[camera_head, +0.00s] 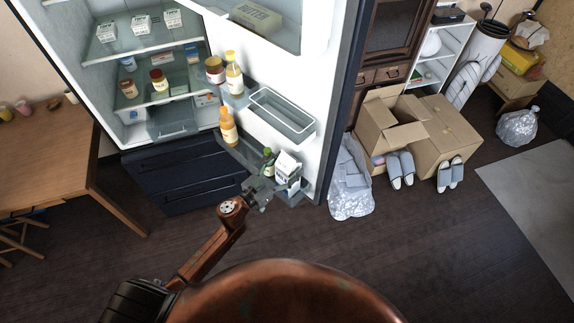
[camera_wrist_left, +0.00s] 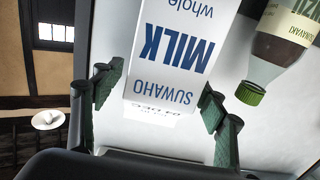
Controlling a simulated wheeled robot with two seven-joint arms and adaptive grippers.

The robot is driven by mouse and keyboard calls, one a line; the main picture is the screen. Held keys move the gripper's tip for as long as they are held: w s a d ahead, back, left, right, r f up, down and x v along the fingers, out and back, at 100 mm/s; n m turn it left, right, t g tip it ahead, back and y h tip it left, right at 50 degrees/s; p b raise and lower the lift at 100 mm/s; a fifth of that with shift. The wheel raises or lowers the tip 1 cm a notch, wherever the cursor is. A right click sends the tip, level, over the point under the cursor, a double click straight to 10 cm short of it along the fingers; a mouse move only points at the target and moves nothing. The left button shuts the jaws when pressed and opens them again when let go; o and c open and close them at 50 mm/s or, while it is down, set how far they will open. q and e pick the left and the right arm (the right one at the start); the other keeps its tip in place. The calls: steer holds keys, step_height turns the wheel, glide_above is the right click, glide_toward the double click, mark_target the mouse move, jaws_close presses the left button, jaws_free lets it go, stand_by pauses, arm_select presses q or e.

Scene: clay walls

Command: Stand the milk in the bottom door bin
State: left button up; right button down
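The milk (camera_head: 288,165) is a white carton with blue lettering. It stands in or just over the bottom door bin (camera_head: 240,153), towards its right end; its base is hidden in the head view. The milk (camera_wrist_left: 172,55) fills the middle of the left wrist view, with its print upside down there, as is the bottle beside it. My left gripper (camera_head: 262,190) is at the front of the bin, next to the milk. Its fingers (camera_wrist_left: 160,105) are spread on either side of the carton's top end, with a gap at the left finger. My right gripper is out of view.
A green-capped bottle (camera_head: 267,161) stands close beside the milk, and an orange bottle (camera_head: 228,128) is at the bin's left end. An empty door bin (camera_head: 283,114) is above. A wooden table (camera_head: 50,160) is at left; cardboard boxes (camera_head: 440,135) are at right.

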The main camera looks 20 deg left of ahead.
arm_select(q)
steer(key=v, duration=1.2)
steer(key=s+a+f+n+g+y, duration=0.1)
steer(key=a+f+n+y, duration=0.3)
steer(key=f, duration=0.8)
steer(key=a+f+m+g+y, duration=0.1)
steer(key=a+f+g+y, duration=0.1)
steer(key=a+f, duration=0.8)
steer(key=s+f+g+y, duration=0.1)
steer(key=s+f, duration=0.3)
steer(key=f, duration=0.4)
steer(key=s+a+f+n+g+y, duration=0.1)
steer(key=s+f+g, duration=0.1)
steer(key=s+f, duration=0.35)
steer(key=s+f+g, duration=0.1)
steer(key=s+f, duration=0.2)
steer(key=f, duration=0.7)
steer(key=s+d+f+g, duration=0.1)
steer(key=s+f, duration=0.4)
steer(key=s, duration=0.5)
steer(key=s+d+f+g, duration=0.1)
steer(key=s+f+g, duration=0.3)
steer(key=s, duration=0.7)
steer(key=s+d+f+g, duration=0.1)
steer(key=s+f+g, duration=0.2)
steer(key=s+f, duration=0.5)
steer(key=s, duration=0.3)
steer(key=shift+d+f+y, duration=0.2)
steer(key=shift+f+y, duration=0.05)
steer(key=shift+y, duration=0.05)
